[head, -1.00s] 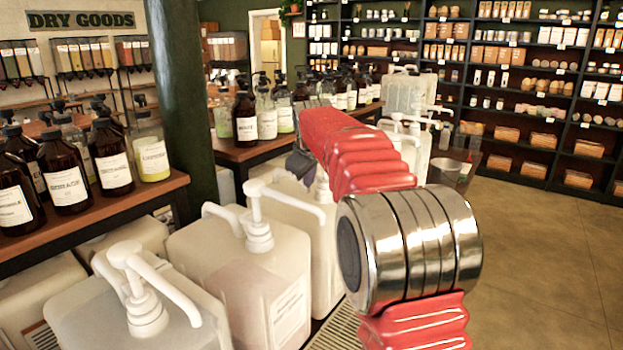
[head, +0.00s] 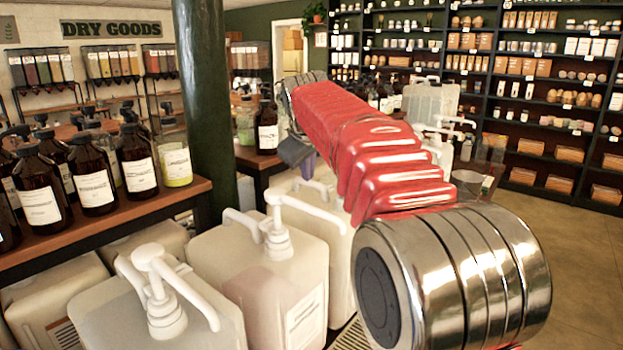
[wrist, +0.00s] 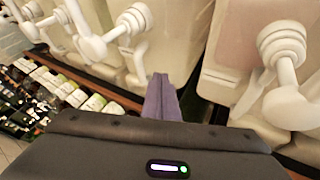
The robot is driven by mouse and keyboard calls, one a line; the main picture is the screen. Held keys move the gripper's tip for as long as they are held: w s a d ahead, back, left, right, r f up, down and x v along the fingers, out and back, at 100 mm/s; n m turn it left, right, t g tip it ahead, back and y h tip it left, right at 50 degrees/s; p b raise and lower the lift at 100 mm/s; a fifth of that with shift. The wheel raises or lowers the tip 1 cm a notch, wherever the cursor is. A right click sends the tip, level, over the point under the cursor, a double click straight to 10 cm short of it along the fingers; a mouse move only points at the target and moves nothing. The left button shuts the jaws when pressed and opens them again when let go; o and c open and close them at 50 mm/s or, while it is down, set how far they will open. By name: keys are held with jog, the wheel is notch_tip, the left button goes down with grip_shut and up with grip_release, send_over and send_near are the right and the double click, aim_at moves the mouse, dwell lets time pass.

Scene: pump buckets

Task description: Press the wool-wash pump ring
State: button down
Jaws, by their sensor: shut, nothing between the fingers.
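White pump heads stand on big pale jugs. In the head view one pump (head: 278,238) is mid-left, another (head: 158,290) is at the front left, and a third (head: 308,185) is partly behind my arm. I cannot read which jug holds wool-wash. My gripper (head: 308,166) is mostly hidden by my red arm; its purple fingers point down close to the third pump. In the wrist view my gripper (wrist: 163,88) has its fingers together and empty, in the gap between a right-hand pump (wrist: 282,62) and a left-hand pump (wrist: 130,25). No contact is visible.
Brown bottles (head: 90,170) line a wooden shelf (head: 110,220) at the left. A green pillar (head: 208,100) stands behind the jugs. More jugs (head: 430,105) are beyond my arm. Open floor (head: 575,235) lies to the right, before stocked shelves (head: 560,100).

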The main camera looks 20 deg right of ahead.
jog(key=shift+s+r, duration=0.1)
dwell(0.3)
jog(key=s+a+m, duration=0.1)
jog(key=s, duration=0.7)
jog(key=s+a+r+m+t, duration=0.1)
jog(key=s+a+m, duration=0.1)
jog(key=s, duration=0.7)
jog(key=s+a+m+t, duration=0.1)
jog(key=s+a+m, duration=0.1)
jog(key=s, duration=0.6)
jog(key=shift+s+a+r+y, duration=0.2)
jog(key=shift+s+r+y, duration=0.1)
jog(key=shift+r, duration=0.1)
jog(key=s+a+f+g, duration=0.1)
jog(key=s+f, duration=0.6)
jog(key=f, duration=0.3)
jog(key=s+a+f+g+y, duration=0.1)
jog(key=s+f+g, duration=0.1)
jog(key=s+f, duration=0.5)
notch_tip(320, 180, down, 4)
jog(key=shift+a+r+y, duration=0.1)
jog(key=shift+a+y, duration=0.05)
jog(key=shift+y, duration=0.15)
jog(key=shift+s, duration=0.2)
